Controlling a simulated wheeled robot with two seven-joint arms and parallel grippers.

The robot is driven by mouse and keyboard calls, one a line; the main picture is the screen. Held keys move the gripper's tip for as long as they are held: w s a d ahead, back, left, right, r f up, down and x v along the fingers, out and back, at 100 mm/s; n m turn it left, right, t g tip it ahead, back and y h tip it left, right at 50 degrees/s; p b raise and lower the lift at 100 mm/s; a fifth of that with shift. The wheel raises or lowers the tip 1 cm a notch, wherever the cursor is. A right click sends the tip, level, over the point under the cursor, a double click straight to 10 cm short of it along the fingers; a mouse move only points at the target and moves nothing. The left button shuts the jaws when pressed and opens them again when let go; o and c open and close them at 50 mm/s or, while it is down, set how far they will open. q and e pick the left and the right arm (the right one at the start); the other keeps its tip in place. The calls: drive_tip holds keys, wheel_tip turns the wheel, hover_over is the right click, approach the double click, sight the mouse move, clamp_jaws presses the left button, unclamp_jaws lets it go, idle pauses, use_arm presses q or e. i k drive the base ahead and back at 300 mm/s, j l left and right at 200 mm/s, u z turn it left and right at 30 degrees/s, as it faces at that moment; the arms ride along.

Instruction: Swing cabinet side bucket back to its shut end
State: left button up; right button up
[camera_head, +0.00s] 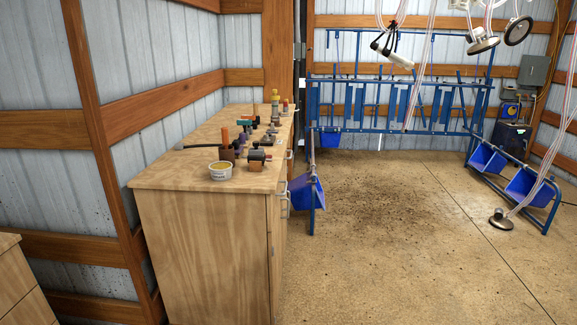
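A blue bucket (304,194) stands just right of the wooden cabinet (205,245), close to its door handles. It hangs by a blue upright bar that stands at its right side. Part of the bucket's left side is behind the cabinet's edge. From here I cannot tell how far the bucket is swung along its travel. Neither of my grippers is in view.
Several small bottles, tools and a white tub (221,171) stand on the cabinet top. A blue rail frame (400,130) stands at the back, with more blue buckets (487,158) at the right. Hoses with claws hang at upper right. The middle floor is clear.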

sight(301, 188)
drive_tip(key=i+l+z, duration=0.45)
drive_tip(key=i+z, duration=0.25)
drive_tip(key=i, duration=0.2)
drive_tip(key=i+l+z, duration=0.1)
drive_tip(key=i+z, duration=0.25)
drive_tip(key=i+u, duration=0.15)
drive_tip(key=i, duration=0.3)
drive_tip(key=i+l+u, duration=0.2)
drive_tip(key=i, duration=0.25)
drive_tip(key=i+l+u, duration=0.15)
drive_tip(key=i, duration=0.25)
drive_tip(key=i+l+u, duration=0.2)
drive_tip(key=i, duration=0.25)
drive_tip(key=i+l+u, duration=0.55)
drive_tip(key=i, duration=0.7)
drive_tip(key=l+u, duration=0.05)
